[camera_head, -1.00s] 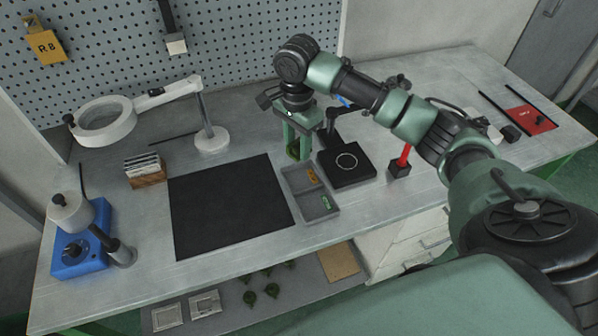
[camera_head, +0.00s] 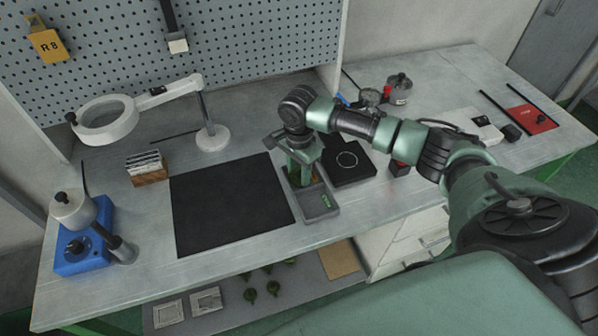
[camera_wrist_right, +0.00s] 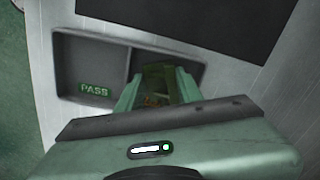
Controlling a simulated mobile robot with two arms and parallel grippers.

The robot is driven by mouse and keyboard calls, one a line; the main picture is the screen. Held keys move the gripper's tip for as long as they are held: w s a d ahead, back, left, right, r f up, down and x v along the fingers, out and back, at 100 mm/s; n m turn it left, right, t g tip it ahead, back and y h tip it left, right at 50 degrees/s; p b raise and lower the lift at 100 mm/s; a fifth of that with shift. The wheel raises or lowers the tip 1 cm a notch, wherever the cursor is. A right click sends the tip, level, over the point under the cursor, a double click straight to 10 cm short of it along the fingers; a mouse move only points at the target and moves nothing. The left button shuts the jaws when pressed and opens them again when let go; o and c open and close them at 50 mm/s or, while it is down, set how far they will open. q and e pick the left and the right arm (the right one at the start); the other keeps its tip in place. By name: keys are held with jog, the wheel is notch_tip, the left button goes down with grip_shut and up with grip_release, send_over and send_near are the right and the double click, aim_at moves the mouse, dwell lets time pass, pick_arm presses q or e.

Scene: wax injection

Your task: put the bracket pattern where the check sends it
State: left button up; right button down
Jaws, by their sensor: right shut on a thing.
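My right gripper (camera_head: 299,180) is shut on the olive-green bracket pattern (camera_wrist_right: 158,75), which shows between the fingers in the right wrist view. The gripper points down into the rear compartment of the grey two-part tray (camera_head: 322,213). That compartment has an orange label (camera_wrist_right: 151,101), mostly hidden by the fingers. I cannot tell whether the pattern touches the tray floor. The other compartment, nearer the table's front, bears a green PASS label (camera_wrist_right: 95,90) and is empty. My left gripper is not in view.
A black mat (camera_head: 230,208) lies left of the tray. A ring magnifier lamp (camera_head: 106,119) and a blue device (camera_head: 82,250) stand at left. Several green parts (camera_head: 272,288) lie on the shelf below.

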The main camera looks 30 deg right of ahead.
aim_at(299, 178)
jog(key=c, duration=1.2)
grip_release()
jog(key=shift+f, duration=0.1)
notch_tip(299, 178, up, 12)
